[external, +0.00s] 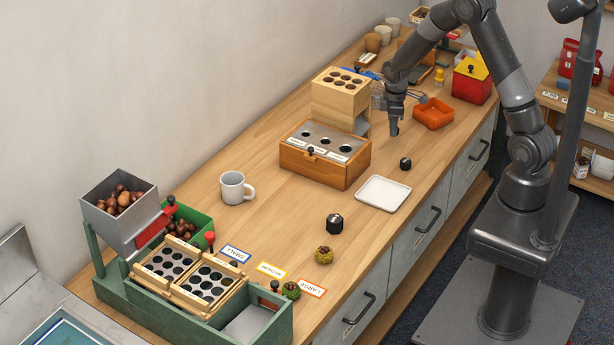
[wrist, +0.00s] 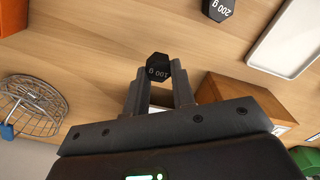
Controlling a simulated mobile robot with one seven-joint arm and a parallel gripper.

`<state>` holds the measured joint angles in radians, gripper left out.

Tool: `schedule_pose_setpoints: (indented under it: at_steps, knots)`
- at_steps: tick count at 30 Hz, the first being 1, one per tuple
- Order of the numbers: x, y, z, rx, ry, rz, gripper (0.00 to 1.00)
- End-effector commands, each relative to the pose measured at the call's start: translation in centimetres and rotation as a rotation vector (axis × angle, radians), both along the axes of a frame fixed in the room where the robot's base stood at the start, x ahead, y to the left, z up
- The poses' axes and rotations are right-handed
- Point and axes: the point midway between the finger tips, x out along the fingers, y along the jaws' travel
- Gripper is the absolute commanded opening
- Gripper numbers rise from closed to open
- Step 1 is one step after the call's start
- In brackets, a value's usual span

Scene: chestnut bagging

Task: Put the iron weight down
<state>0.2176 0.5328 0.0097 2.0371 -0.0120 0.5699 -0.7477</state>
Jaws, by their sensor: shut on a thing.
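My gripper (external: 394,130) is shut on a small black iron weight marked 100 g, pinched between its two fingertips in the wrist view (wrist: 157,68). It points down over the wooden counter, behind the white tray and right of the wooden box with holes. I cannot tell whether the weight touches the counter. A black weight marked 200 g (wrist: 218,8) stands apart from my gripper; it also shows in the external view (external: 405,163) behind the white tray (external: 383,193). A larger black weight (external: 334,222) stands nearer the front.
The wooden box (external: 325,165) and a wire basket (wrist: 30,105) are close to my gripper. An orange tray (external: 433,113) and a red box with a yellow lid (external: 472,80) stand farther back. A white mug (external: 235,188) stands left. Bare counter lies around the 200 g weight.

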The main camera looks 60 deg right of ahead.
Motion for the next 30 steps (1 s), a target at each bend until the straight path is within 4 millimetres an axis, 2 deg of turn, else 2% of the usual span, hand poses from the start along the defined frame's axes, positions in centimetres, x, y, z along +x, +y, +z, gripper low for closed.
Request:
schedule_pose_setpoints:
  at_steps: [3, 9, 15, 20, 23, 26, 30]
  knots:
    - [-1.7, -2.2, 1.7, 0.000, -0.002, -0.005, 0.00]
    - [-3.6, -4.6, 3.5, 0.000, 0.000, -0.002, 0.00]
    - [-4.3, -5.5, 4.2, 0.000, 0.000, 0.001, 0.00]
    - [-4.4, -5.6, 4.3, 0.000, 0.000, 0.002, 0.00]
    - [-4.3, -5.6, 5.0, 0.000, -0.001, 0.002, 0.00]
    - [-4.3, -5.6, 6.9, -0.002, -0.005, 0.001, 0.00]
    - [-4.2, -5.6, 11.2, -0.003, -0.007, 0.001, 0.00]
